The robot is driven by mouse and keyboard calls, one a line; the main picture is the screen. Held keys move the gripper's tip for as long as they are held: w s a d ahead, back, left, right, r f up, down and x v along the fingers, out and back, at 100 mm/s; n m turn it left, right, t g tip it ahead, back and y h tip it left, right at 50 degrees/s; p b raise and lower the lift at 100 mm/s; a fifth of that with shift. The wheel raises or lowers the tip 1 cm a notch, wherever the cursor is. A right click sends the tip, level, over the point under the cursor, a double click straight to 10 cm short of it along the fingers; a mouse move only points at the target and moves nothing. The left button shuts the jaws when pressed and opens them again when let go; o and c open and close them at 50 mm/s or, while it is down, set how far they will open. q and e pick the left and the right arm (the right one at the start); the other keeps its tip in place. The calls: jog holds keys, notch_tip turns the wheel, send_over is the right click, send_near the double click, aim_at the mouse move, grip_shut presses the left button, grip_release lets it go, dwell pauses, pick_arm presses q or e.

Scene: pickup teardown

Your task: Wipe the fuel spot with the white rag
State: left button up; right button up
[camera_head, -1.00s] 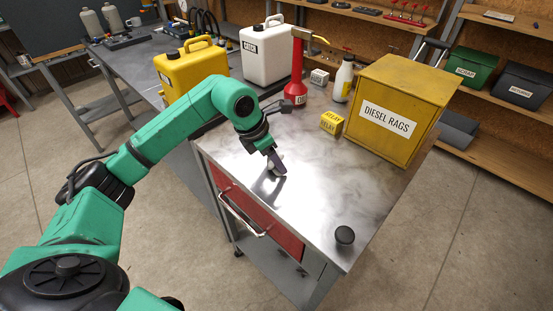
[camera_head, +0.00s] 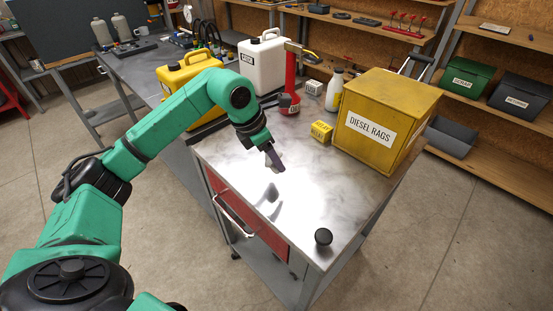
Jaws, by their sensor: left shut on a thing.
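My left gripper (camera_head: 274,159) is above the near part of the shiny metal cart top (camera_head: 335,195). A gap shows between the fingertips and the top. A dark patch (camera_head: 272,192) lies on the top just below the gripper; I cannot tell if it is the fuel spot or the gripper's shadow or reflection. My right gripper is out of view.
A yellow DIESEL RAGS box (camera_head: 404,98) stands at the cart's right rear. A black knob (camera_head: 323,237) sits at the front corner. The middle is clear.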

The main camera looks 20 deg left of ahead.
pick_arm(q)
notch_tip(320, 180, up, 2)
jog(key=shift+r+p, duration=0.15)
jog(key=shift+p, duration=0.4)
